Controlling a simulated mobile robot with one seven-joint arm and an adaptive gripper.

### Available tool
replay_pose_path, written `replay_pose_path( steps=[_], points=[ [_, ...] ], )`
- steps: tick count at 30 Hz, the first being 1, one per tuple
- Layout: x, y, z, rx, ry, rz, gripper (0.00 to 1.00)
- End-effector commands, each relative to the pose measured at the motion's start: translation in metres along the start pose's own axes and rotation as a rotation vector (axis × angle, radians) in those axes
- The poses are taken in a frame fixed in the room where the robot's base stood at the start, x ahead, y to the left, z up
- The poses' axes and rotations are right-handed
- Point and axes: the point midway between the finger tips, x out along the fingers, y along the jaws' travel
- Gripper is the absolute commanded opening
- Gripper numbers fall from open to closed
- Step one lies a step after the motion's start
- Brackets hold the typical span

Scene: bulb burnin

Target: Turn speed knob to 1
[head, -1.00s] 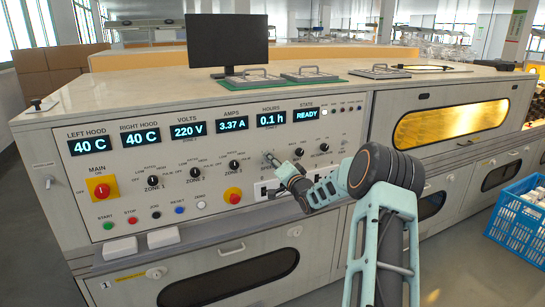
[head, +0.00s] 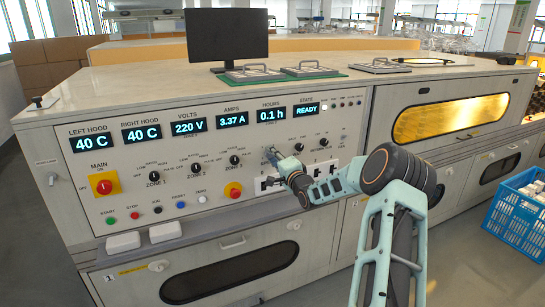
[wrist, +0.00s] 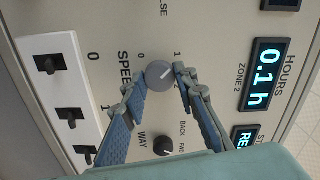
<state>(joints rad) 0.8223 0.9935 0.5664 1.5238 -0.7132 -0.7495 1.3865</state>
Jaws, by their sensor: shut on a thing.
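The grey speed knob (wrist: 159,74) sits on the panel between my gripper's fingertips in the wrist view. Its white pointer line slants to the upper right, towards the "1" mark (wrist: 178,55); the "0" mark (wrist: 125,54) is on the other side. My gripper (wrist: 161,80) is shut on the knob, with a blue-padded finger on each side. In the head view my gripper (head: 272,156) reaches the panel below the HOURS display, and the fingers largely hide the knob there.
A black WAY knob (wrist: 164,146) is close to one finger. A white plate with several black switches (wrist: 68,114) lies on the other side. Zone knobs and a red emergency button (head: 233,190) are left of my gripper. A blue crate (head: 515,213) stands at right.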

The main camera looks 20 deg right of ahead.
Motion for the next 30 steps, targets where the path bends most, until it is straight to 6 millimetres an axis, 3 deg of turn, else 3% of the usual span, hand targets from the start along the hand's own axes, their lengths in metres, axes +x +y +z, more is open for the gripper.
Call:
replay_pose_path(
  steps=[6,7,11,23,30],
  points=[
    [0.000,0.000,0.000,-0.001,0.000,0.001,0.02],
    [0.000,0.000,0.000,-0.001,0.000,0.001,0.30],
    [0.000,0.000,0.000,-0.001,0.000,0.001,0.44],
    [-0.006,0.000,-0.001,-0.002,0.000,0.000,0.44],
    [-0.040,0.001,-0.001,-0.001,0.001,0.003,0.44]
  ],
)
